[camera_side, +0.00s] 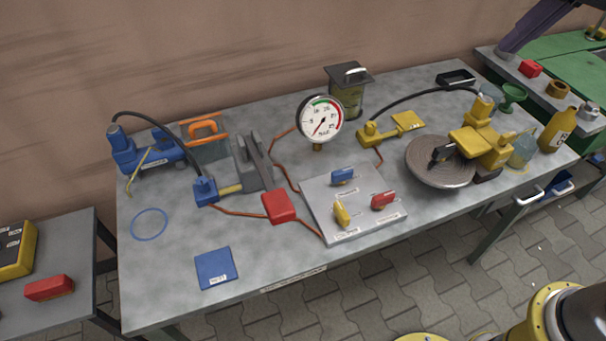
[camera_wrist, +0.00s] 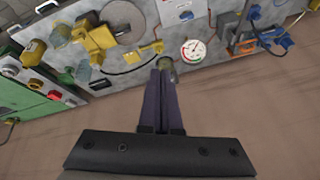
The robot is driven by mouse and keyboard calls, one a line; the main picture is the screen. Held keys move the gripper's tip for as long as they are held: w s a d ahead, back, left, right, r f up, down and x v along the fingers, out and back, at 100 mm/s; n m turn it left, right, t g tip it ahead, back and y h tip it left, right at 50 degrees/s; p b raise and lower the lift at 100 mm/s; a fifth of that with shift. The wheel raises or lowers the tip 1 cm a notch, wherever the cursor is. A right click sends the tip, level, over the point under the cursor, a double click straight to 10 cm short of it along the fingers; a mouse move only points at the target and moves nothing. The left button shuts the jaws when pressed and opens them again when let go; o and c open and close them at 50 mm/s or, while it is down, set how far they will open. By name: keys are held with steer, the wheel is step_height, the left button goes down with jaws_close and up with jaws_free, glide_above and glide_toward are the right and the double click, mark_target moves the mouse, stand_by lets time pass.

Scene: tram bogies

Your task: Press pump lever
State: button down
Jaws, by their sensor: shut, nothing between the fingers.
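Two pump-like devices show in the side view; I cannot tell which one the task means. A blue pump (camera_side: 143,154) with a thin yellow lever (camera_side: 141,170) stands at the left of the bench, its black hose running to a blue block (camera_side: 204,191). My gripper (camera_wrist: 163,70) has dark purple fingers, shut and empty. It shows at the upper right of the side view (camera_side: 507,46), apart from both levers.
The front left of the bench is mostly clear around a blue card (camera_side: 216,268).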

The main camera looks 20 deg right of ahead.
steer(key=w+a, duration=0.6)
steer(key=a, duration=0.3)
steer(key=n+g, duration=0.3)
steer(key=n, duration=0.1)
glide_above(278, 202)
steer(key=s, duration=0.2)
step_height(278, 202, down, 13)
steer(key=shift+s+a+f, duration=0.1)
steer(key=shift+s, duration=0.1)
steer(key=shift+f, duration=0.1)
steer(key=f, duration=0.4)
steer(key=w+f, duration=0.1)
steer(key=f, duration=0.3)
steer(key=w+f, duration=0.1)
steer(key=f, duration=0.3)
steer(key=shift+f, duration=0.35)
steer(key=shift+s+f, duration=0.1)
steer(key=shift+f, duration=0.3)
steer(key=shift+f, duration=0.1)
